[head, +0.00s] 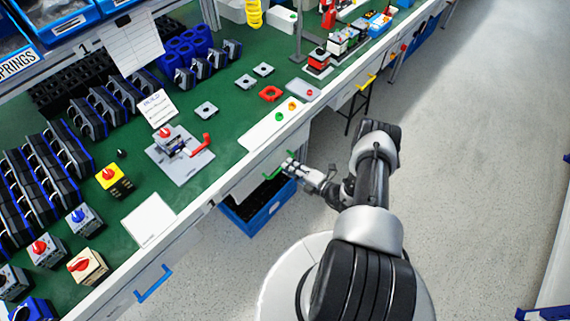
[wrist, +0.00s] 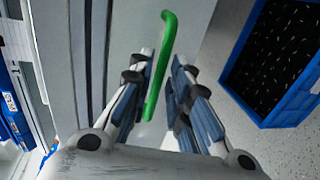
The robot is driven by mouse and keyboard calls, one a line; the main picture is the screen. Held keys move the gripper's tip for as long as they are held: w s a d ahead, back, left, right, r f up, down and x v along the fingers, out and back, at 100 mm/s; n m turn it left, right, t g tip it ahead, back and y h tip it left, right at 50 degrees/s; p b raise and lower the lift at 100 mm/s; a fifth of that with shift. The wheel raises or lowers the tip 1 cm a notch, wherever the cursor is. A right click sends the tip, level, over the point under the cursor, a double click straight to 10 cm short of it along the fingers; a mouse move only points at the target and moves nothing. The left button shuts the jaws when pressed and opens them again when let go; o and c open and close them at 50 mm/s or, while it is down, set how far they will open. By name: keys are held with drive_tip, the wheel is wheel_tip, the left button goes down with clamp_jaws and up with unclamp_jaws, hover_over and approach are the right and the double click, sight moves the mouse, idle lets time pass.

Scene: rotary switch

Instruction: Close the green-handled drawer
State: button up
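The green handle (head: 276,173) is on a pale drawer front (head: 248,180) under the front edge of the green-topped workbench. In the wrist view the green bar handle (wrist: 166,50) runs lengthwise between my two fingers, its near end deep between them. The pale drawer front (wrist: 190,18) shows behind it. My gripper (head: 291,166) is at the handle in the head view. In the wrist view my gripper (wrist: 164,62) has its fingers apart, on either side of the handle, with narrow gaps visible. I cannot tell how far the drawer stands out.
A blue bin (head: 262,207) sits below the drawer, and also shows at right in the wrist view (wrist: 262,112). A blue handle (head: 154,284) and a yellow handle (head: 366,83) are on neighbouring fronts. The bench (head: 225,90) carries switches and parts. Open floor (head: 450,150) lies to the right.

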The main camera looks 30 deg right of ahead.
drive_tip(key=v, duration=0.8)
drive_tip(key=shift+s, duration=0.2)
